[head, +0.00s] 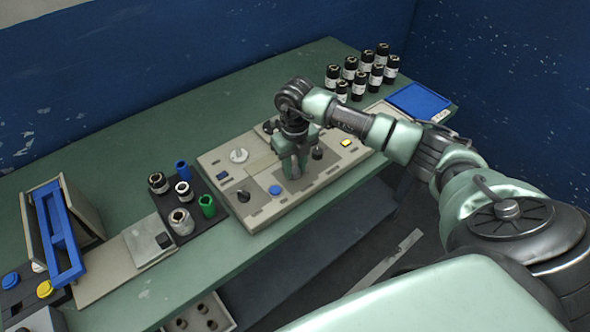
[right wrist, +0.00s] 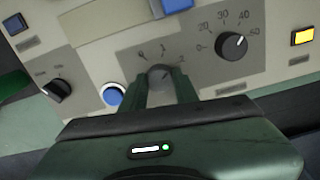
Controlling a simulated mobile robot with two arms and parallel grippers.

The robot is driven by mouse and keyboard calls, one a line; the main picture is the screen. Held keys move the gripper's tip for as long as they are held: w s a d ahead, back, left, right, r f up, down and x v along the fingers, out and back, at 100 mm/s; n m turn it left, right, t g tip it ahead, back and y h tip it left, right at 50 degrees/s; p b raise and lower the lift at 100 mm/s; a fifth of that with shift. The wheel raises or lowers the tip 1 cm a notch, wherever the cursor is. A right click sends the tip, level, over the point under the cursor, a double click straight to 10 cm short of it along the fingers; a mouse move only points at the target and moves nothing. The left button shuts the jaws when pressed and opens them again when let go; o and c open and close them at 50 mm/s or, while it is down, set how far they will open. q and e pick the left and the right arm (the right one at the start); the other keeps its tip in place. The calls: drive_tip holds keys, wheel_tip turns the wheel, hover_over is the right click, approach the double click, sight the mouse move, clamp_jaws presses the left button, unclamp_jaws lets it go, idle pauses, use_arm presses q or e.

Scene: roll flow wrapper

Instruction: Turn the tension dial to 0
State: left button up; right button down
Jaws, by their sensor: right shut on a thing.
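The control panel (head: 225,165) lies on the green table, and my right gripper (head: 292,174) points down onto it. In the right wrist view the gripper (right wrist: 160,88) is shut on a grey knob (right wrist: 160,73) with a small scale around it; a 2 is legible at its right, and its pointer is mostly hidden by the fingers. The name labels are too small to read, so I cannot tell which is the tension dial. My left gripper is out of view.
A blue button (right wrist: 113,95) and a black selector knob (right wrist: 57,90) sit left of the gripped knob. A yellow button (right wrist: 303,36) is at the right. Several dark jars (head: 362,75) and a blue tray (head: 418,100) stand behind; a dark tray (head: 185,225) of cups is left.

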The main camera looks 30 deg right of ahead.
drive_tip(key=n+b, duration=0.2)
drive_tip(key=n, duration=0.1)
drive_tip(key=shift+f+n+b, duration=0.15)
drive_tip(key=shift+n+b, duration=0.2)
drive_tip(key=shift+n, duration=0.05)
drive_tip(key=n+b, duration=0.3)
drive_tip(key=n, duration=0.1)
drive_tip(key=shift+n, duration=0.3)
drive_tip(key=n+b, duration=0.2)
drive_tip(key=n, duration=0.1)
drive_tip(key=shift+n+b, duration=0.85)
drive_tip(key=shift+n, duration=0.85)
drive_tip(key=shift+r, duration=0.2)
drive_tip(key=c, duration=1.1)
unclamp_jaws()
drive_tip(key=shift+o, duration=0.2)
